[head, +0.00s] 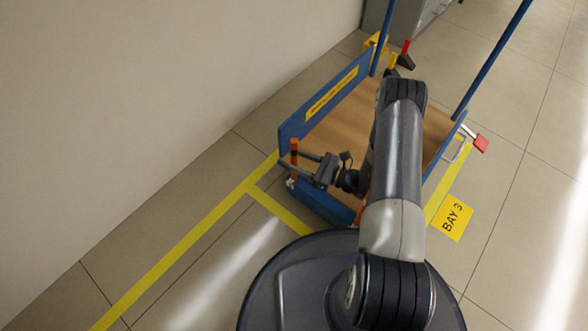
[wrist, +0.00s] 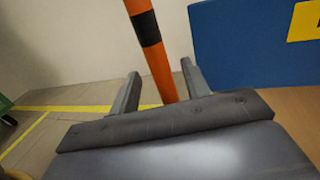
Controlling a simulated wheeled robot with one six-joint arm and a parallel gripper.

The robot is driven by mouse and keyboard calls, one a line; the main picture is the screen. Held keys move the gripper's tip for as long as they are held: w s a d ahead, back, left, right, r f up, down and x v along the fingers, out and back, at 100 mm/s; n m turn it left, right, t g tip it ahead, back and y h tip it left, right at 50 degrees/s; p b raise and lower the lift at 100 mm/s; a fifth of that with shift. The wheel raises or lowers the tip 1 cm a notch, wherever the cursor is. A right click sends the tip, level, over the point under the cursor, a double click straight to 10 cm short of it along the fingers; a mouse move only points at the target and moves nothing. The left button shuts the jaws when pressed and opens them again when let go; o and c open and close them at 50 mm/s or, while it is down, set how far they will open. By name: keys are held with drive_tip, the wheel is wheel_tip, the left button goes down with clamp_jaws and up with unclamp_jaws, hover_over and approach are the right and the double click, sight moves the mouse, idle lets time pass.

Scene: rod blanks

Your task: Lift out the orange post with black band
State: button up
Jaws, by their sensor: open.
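The orange post with a black band (head: 294,153) stands upright at the near left corner of a blue cart with a wooden deck (head: 340,126). In the wrist view the post (wrist: 163,68) rises between the two fingers, its black band above fingertip height. My gripper (head: 311,165) is open, with its fingers pointing left at the post. In the wrist view the gripper (wrist: 158,84) has a finger on either side of the post, with gaps showing. The post's foot is hidden behind the gripper body in the wrist view.
A blue side panel (head: 322,101) with a yellow label runs along the cart's left, close to the post. Another orange piece (head: 360,213) shows partly behind my arm at the near edge. A wall (head: 150,90) stands left; the floor nearby is clear.

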drive_tip(key=shift+b+x, duration=0.3)
drive_tip(key=shift+x, duration=1.2)
drive_tip(key=shift+f, duration=0.1)
drive_tip(key=c, duration=0.8)
wheel_tip(320, 180, up, 18)
drive_tip(key=p, duration=0.7)
hover_over(294, 141)
drive_tip(key=shift+w, duration=0.2)
